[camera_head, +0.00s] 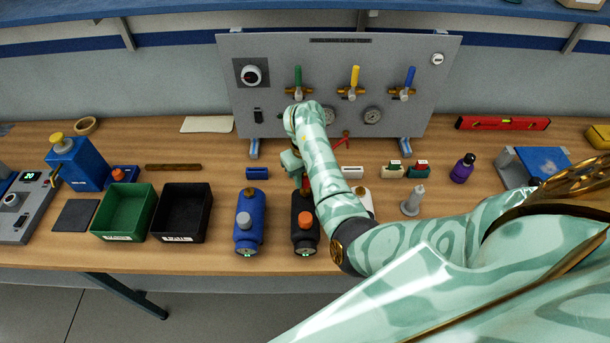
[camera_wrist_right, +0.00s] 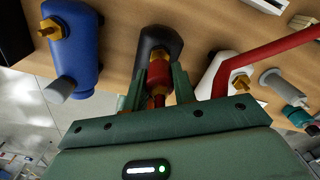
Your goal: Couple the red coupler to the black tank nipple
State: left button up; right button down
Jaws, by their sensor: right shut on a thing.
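The black tank (camera_head: 306,224) stands near the front of the bench between the blue tank and a white tank. It shows at the top middle of the right wrist view (camera_wrist_right: 160,38). My right gripper (camera_head: 301,182) is at the back end of the black tank, partly hidden by my own arm. In the right wrist view its fingers (camera_wrist_right: 157,95) are shut on the red coupler (camera_wrist_right: 157,86), which has brass on it. The coupler lines up with the black tank's end; I cannot tell whether it is seated on the nipple. My left gripper is out of view.
The blue tank (camera_head: 249,222) stands just left, with a brass nipple (camera_wrist_right: 50,29). The white tank (camera_wrist_right: 222,76) is close on the right, with a red bar or hose (camera_wrist_right: 275,52) beside it. Green (camera_head: 125,211) and black bins (camera_head: 181,212) are further left; a valve panel (camera_head: 330,60) stands behind.

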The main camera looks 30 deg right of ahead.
jog(key=shift+f+b, duration=0.85)
jog(key=shift+f, duration=0.25)
jog(key=c, duration=1.1)
grip_release()
jog(key=shift+o, duration=0.2)
notch_tip(320, 180, up, 16)
jog(key=p, duration=0.6)
jog(key=shift+r+p, duration=0.15)
jog(key=shift+p, duration=0.15)
